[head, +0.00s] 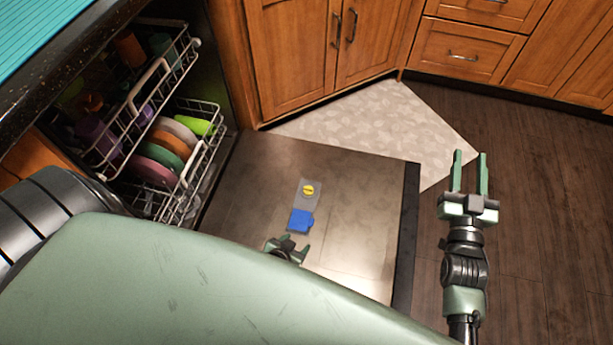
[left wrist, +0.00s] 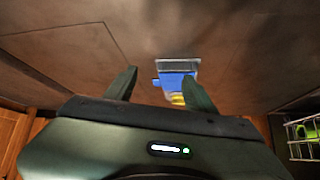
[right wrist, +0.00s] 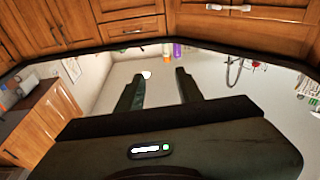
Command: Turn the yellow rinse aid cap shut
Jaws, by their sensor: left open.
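The yellow rinse aid cap (head: 308,190) sits on a grey dispenser plate (head: 314,205) on the inner face of the lowered dishwasher door (head: 365,190). A blue lid (head: 300,221) is beside it, on the near side. My left gripper (head: 287,242) is open and empty just nearer than the blue lid, partly hidden by my arm. In the left wrist view the cap (left wrist: 178,99) is partly hidden behind the right finger, and the blue lid (left wrist: 177,82) shows beyond. Whether the cap is turned shut is too small to tell. My right gripper (head: 470,157) is open and empty, right of the door.
Dishwasher racks (head: 205,140) with colourful plates stand pulled partly out on the left. A dark counter edge (head: 60,55) is above them. Wooden cabinets (head: 300,45) stand behind. A pale mat (head: 385,125) and dark wood floor (head: 540,220) lie clear beyond the door and right.

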